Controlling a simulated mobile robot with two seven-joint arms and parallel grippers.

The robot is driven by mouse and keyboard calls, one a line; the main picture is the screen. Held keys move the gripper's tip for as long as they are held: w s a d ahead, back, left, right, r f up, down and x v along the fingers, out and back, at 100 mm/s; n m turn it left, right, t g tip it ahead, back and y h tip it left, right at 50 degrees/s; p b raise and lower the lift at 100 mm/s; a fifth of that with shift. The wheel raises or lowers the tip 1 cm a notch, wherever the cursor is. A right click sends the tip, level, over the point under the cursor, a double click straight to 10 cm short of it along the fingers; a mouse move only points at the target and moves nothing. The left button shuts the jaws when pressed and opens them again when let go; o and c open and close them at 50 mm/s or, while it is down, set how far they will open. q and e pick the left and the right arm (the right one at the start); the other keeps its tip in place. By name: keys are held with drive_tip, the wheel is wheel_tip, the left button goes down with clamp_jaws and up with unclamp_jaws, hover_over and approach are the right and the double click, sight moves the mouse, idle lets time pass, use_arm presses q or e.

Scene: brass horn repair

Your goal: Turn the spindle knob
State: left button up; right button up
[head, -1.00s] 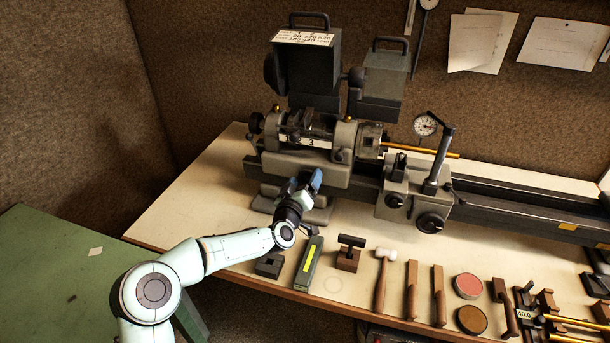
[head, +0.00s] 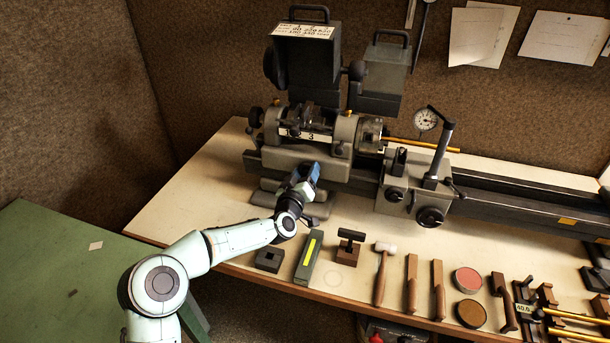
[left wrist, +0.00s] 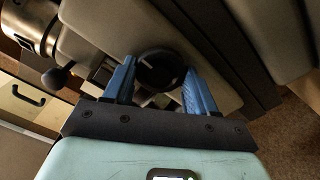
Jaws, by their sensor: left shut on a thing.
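The spindle knob (left wrist: 160,68) is a round black knob with a pale mark on its face. In the left wrist view it sits between the two blue fingers of my left gripper (left wrist: 160,88), which is shut on it. In the head view my left gripper (head: 308,176) reaches up to the front of the grey headstock (head: 300,153) of the lathe, and it hides the knob there. My right gripper is in neither view.
The lathe carriage (head: 412,190) with a dial gauge (head: 426,119) stands right of the headstock. Along the bench's front edge lie a green box (head: 309,258), a mallet (head: 383,272), wooden blocks and round tins. A green table (head: 60,270) is at left.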

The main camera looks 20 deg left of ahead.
use_arm(q)
drive_tip(key=shift+m+b, duration=0.9)
drive_tip(key=shift+b, duration=0.05)
drive_tip(key=shift+d+m+b, duration=0.1)
drive_tip(key=shift+m+b, duration=0.35)
drive_tip(key=shift+m, duration=0.45)
drive_tip(key=m+b, duration=0.1)
drive_tip(key=m, duration=0.2)
drive_tip(key=shift+m, duration=0.3)
drive_tip(key=shift+r+m+b, duration=0.1)
drive_tip(key=shift+m+b, duration=0.4)
drive_tip(key=shift+m, duration=1.5)
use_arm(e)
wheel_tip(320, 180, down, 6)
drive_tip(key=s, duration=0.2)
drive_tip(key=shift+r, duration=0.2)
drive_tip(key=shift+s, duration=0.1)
use_arm(q)
drive_tip(key=o, duration=1.1)
drive_tip(key=shift+c, duration=0.2)
